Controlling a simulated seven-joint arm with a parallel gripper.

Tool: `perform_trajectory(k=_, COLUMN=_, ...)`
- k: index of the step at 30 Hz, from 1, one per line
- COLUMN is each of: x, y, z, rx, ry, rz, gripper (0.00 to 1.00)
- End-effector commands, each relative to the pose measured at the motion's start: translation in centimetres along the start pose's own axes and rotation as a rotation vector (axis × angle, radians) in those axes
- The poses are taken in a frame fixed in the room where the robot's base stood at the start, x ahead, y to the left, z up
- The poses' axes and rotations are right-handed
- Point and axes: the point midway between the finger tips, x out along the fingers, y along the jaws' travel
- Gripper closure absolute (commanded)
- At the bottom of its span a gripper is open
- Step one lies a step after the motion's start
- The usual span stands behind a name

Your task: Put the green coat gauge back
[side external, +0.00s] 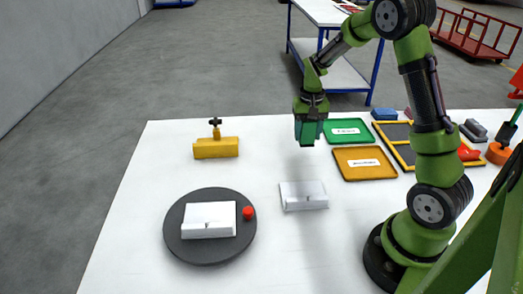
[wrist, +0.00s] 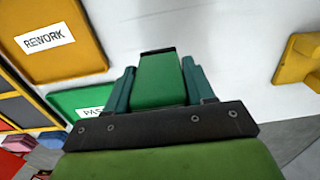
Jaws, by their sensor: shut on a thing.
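The green coat gauge shows in the wrist view as a green block (wrist: 160,82) with a dark end, between the two teal fingers of my gripper (wrist: 160,88). My gripper is shut on it. In the side view my gripper (side external: 308,130) points down above the white table, just left of the green tray as pictured. The gauge is mostly hidden by the fingers there. A yellow-framed black board with compartments (side external: 391,143) lies right of the trays, partly behind my arm. I cannot tell which compartment belongs to the gauge.
The green PASS tray (side external: 357,137) and amber REWORK tray (side external: 379,175) lie near my gripper. A yellow fixture (side external: 216,148), a dark turntable (side external: 205,255) with a white block and red knob, and a loose white block (side external: 303,195) stand leftward. Blue, red and grey items crowd the right.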

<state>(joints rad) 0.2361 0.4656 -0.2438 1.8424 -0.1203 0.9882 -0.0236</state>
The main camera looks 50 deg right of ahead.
Motion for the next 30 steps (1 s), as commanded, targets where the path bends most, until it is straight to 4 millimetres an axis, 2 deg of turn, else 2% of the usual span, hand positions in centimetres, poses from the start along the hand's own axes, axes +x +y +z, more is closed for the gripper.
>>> perform_trajectory(k=1, x=0.2, y=-0.5, z=-1.4, rx=0.000, ry=0.001, rz=0.001, gripper=0.82)
perform_trajectory(k=6, x=0.7, y=-2.0, z=-5.3, rx=-0.002, ry=0.000, rz=0.000, gripper=0.82)
perform_trajectory(k=12, x=1.0, y=-3.2, z=-8.5, rx=-0.003, ry=-0.001, rz=0.000, gripper=0.82)
perform_trajectory(k=21, x=1.1, y=-3.9, z=-10.2, rx=-0.005, ry=-0.001, rz=0.000, gripper=0.82)
perform_trajectory(k=27, x=4.1, y=-3.8, z=-10.1, rx=-0.004, ry=-0.004, rz=0.001, gripper=0.82)
perform_trajectory(k=30, x=4.6, y=-3.8, z=-10.1, rx=-0.005, ry=-0.001, rz=0.000, gripper=0.82)
